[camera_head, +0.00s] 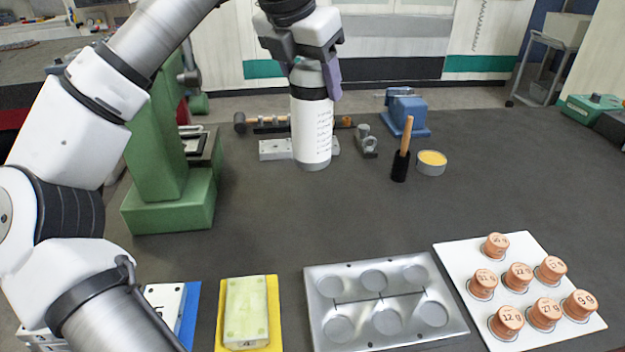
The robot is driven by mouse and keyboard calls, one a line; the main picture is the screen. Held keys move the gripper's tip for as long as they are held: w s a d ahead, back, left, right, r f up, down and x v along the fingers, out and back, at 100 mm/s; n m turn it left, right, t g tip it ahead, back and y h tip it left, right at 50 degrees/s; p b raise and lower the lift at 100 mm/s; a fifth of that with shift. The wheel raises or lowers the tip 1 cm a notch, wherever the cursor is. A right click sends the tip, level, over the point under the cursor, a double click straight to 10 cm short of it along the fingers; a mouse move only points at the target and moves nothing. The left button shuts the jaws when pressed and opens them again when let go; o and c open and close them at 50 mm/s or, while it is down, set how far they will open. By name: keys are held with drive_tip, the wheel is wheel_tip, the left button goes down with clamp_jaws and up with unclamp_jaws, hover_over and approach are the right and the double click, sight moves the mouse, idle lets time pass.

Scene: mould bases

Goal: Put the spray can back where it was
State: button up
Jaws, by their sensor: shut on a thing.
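The spray can (312,132) is a white cylinder with a black band and lines of small writing. It is upright near the back middle of the dark table. My gripper (311,66) points down from above and is shut on the top of the can. Its fingers hide part of the can's top. I cannot tell whether the can's base touches the table or hangs just above it.
Behind the can lie a pale block (275,149) and a hammer (241,123). To its right are a metal fitting (367,143), a brush (401,160), a yellow tin (431,162) and a blue vise (406,113). A green press (165,205) stands left. A metal mould plate (447,318) lies in front. The table's middle is clear.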

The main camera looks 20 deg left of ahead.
sight(299, 137)
wheel_tip(299, 137, down, 16)
drive_tip(key=shift+r+p, duration=0.15)
drive_tip(key=shift+p, duration=0.7)
drive_tip(key=shift+f, duration=0.2)
drive_tip(key=shift+f+b, duration=0.25)
drive_tip(key=shift+b, duration=0.05)
drive_tip(key=o, duration=1.7)
drive_tip(key=shift+r, duration=0.1)
drive_tip(key=shift+o, duration=0.2)
drive_tip(key=shift+r, duration=0.1)
drive_tip(key=shift+r+p, duration=0.2)
drive_tip(key=shift+p, duration=0.15)
drive_tip(key=b+v, duration=0.1)
drive_tip(key=v, duration=1)
drive_tip(key=shift+s+r+b, duration=0.25)
drive_tip(key=shift+r+b, duration=0.05)
drive_tip(key=shift+b, duration=0.1)
